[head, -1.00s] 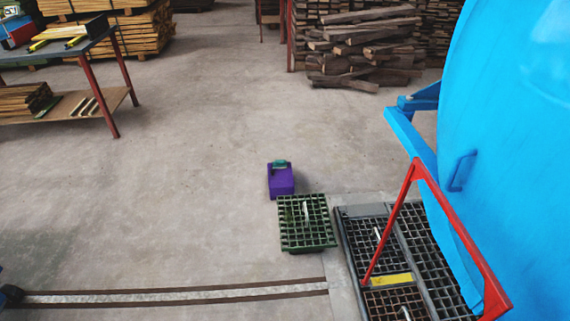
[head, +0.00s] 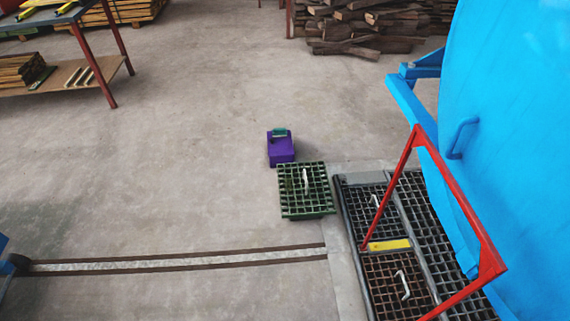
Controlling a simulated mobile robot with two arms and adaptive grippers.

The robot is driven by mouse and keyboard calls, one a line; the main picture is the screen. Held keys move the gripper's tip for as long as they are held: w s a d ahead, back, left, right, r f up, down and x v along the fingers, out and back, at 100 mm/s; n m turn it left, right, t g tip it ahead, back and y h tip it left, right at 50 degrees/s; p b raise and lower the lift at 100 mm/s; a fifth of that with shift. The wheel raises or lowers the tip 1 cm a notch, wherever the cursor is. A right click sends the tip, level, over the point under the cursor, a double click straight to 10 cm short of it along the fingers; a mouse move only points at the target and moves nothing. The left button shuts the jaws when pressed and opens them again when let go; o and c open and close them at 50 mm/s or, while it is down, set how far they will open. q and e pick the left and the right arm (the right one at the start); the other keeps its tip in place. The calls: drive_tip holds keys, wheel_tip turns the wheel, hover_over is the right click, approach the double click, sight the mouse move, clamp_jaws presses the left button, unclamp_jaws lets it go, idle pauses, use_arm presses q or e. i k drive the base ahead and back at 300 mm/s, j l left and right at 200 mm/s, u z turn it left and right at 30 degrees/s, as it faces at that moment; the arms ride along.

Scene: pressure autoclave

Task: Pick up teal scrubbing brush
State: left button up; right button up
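A small teal-green object (head: 279,133), which looks like the teal scrubbing brush, lies on top of a purple box (head: 281,151) on the concrete floor. It is small in the head view, and its bristles cannot be made out. The purple box stands just behind a green grate (head: 306,205) that has a light handle on it. Neither of my grippers shows in the head view.
A large blue autoclave (head: 510,130) with a red bar frame (head: 457,190) stands at the right over dark floor grates (head: 385,272). A workbench (head: 90,75) is at the upper left, stacked wood (head: 365,30) at the back. The floor left of the box is clear.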

sight(279, 132)
drive_tip(key=i+j, duration=0.55)
drive_tip(key=j, duration=0.15)
drive_tip(key=i+j, duration=0.55)
drive_tip(key=j, duration=0.15)
